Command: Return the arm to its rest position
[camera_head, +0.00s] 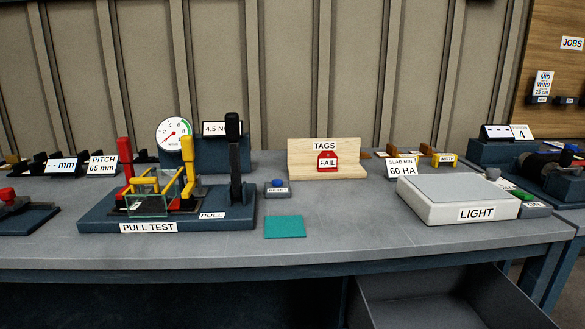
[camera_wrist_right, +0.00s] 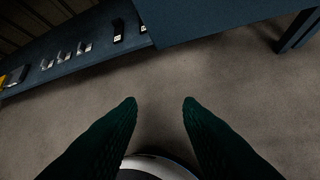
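My right gripper (camera_wrist_right: 160,103) shows in the right wrist view. Its two dark fingers stand apart with nothing between them, above the bare floor. The blue edge of a bench (camera_wrist_right: 215,22) lies beyond the fingertips, apart from them. Neither arm and neither gripper shows in the head view. My left gripper is in no view.
On the grey bench (camera_head: 330,240) stand a pull test rig (camera_head: 170,222), a tag stand (camera_head: 345,172), a white light box (camera_head: 460,208) and a teal pad (camera_head: 285,227). An open drawer (camera_head: 430,300) juts out below the front edge.

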